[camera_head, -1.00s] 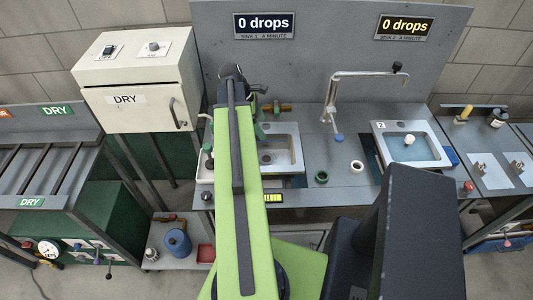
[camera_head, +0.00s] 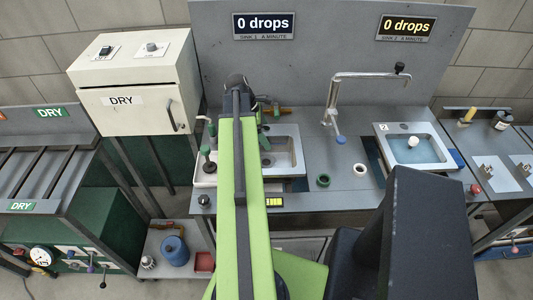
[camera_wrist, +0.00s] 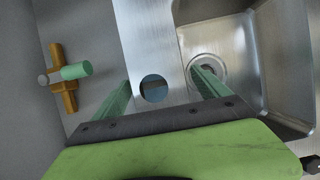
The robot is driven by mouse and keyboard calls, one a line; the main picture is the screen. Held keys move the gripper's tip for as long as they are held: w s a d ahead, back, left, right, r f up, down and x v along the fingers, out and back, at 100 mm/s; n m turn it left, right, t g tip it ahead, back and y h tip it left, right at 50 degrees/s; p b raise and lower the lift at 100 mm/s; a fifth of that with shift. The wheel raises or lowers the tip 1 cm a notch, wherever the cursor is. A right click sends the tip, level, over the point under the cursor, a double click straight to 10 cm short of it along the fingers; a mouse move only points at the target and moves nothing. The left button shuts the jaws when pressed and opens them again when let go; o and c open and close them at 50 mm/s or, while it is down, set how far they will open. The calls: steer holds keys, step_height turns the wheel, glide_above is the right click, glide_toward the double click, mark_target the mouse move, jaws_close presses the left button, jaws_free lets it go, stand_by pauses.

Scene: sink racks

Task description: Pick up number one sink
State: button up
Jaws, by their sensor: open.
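The number one sink (camera_head: 291,146) is the left steel sink in the bench in the head view, partly hidden by my green arm. In the wrist view its basin (camera_wrist: 286,62) and drain (camera_wrist: 208,67) show at the right, and its flat rim (camera_wrist: 150,42) with a round hole runs between my fingers. My gripper (camera_wrist: 160,84) is open and empty, with one green finger by the rim's outer edge and the other over the basin side. I cannot tell how far the fingertips are above or below the rim. The head view mostly hides my gripper.
A brass and green valve (camera_wrist: 66,76) is left of my gripper. A bent chrome tap (camera_head: 333,100) stands between the sinks. Sink two (camera_head: 437,152) is at the right, holding a white cup. The DRY cabinet (camera_head: 140,85) stands left. Green and white rings lie on the bench.

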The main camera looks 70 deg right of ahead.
jaws_close()
stand_by(0.6)
